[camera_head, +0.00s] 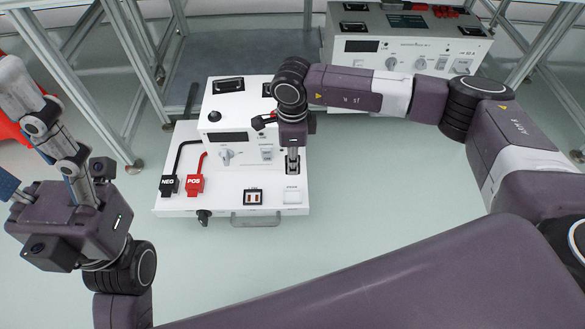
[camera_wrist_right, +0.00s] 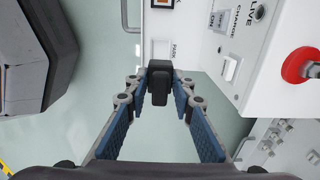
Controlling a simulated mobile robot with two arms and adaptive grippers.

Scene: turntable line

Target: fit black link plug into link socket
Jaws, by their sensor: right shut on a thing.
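My right gripper (camera_head: 292,166) points down over the right part of the white unit's front ledge. In the right wrist view the blue-padded fingers (camera_wrist_right: 158,98) are shut on the black link plug (camera_wrist_right: 158,80), a small dark block. The plug is beside the PARK label; I cannot tell whether it touches the panel. In the head view the gripper hides most of it. The link socket (camera_head: 254,197), a dark-framed rectangle with light and orange inside, lies on the ledge left of the gripper. Its edge shows in the right wrist view (camera_wrist_right: 163,3). My left gripper (camera_head: 40,170) is at the far left, its fingers unclear.
The white unit (camera_head: 230,209) carries a black NEG plug (camera_head: 168,185) and a red POS plug (camera_head: 195,184) with cables left of the socket. A handle (camera_head: 255,220) and a black knob (camera_head: 204,217) are on its front edge. Another instrument (camera_head: 405,50) stands behind.

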